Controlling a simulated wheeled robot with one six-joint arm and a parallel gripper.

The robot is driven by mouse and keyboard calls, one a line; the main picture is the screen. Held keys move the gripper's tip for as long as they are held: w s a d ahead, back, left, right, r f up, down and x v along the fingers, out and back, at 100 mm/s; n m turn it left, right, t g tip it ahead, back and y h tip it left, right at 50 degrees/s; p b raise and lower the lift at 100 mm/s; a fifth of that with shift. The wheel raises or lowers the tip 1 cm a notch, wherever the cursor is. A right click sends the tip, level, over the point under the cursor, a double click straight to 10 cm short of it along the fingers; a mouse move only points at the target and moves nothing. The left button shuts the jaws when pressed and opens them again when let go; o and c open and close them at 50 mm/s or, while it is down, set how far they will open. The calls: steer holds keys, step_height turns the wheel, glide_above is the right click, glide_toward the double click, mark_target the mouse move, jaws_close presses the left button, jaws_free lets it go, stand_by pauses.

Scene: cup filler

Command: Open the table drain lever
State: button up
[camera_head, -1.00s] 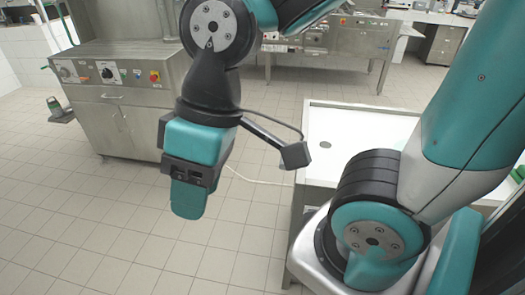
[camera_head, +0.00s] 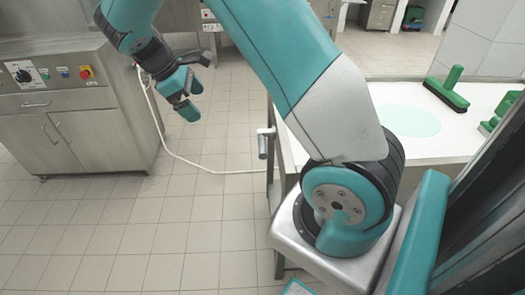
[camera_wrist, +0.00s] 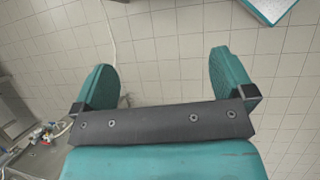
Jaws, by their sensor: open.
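A white-topped table (camera_head: 440,150) stands at the right in the head view, partly hidden by my arm. A grey metal fitting with a short downward cylinder (camera_head: 264,146) sticks out from its left side; it may be the drain lever, but the view is too small to tell its setting. My gripper (camera_head: 192,98) is up and left of the fitting, clearly apart from it. In the wrist view my gripper (camera_wrist: 160,62) has its two teal fingers spread wide with only floor between them. The fitting is not clearly seen in the wrist view.
A steel cabinet with knobs (camera_head: 62,110) stands at the left. A pale hose (camera_head: 185,160) runs across the floor from it towards the table. A green brush (camera_head: 447,90) and a pale green round patch (camera_head: 408,120) are on the tabletop.

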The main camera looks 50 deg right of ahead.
steer(key=d+f+g+h+b, duration=0.15)
steer(key=d+f+g, duration=0.25)
steer(key=d+f, duration=0.45)
glide_toward(262, 145)
steer(key=x, duration=1)
steer(key=shift+d, duration=0.1)
steer(key=c, duration=1.1)
